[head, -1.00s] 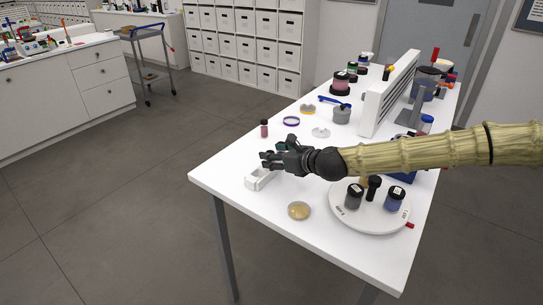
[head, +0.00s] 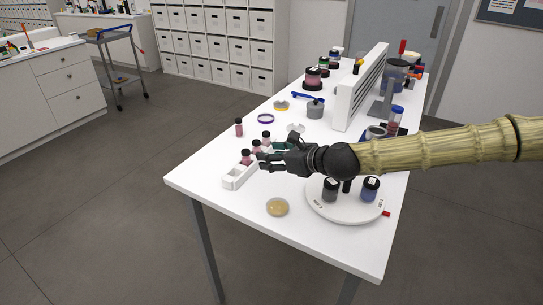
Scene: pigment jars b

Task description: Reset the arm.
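My gripper (head: 264,162) hangs over the white table (head: 230,199), pointing left, at the end of my arm reaching in from the right. Its dark fingers look apart, with nothing visible between them. In the picture, the fingertips lie just right of a small white tray (head: 231,182). Small pink jars with black caps (head: 246,158) stand in a slanting row behind the fingers. The gripper and arm hide part of the table behind them.
A round white turntable (head: 320,211) with dark and blue jars stands under my arm. A shallow dish (head: 277,207) lies near the front. A lone pink jar (head: 239,129) stands at the left edge. A white slatted panel (head: 360,90) rises behind.

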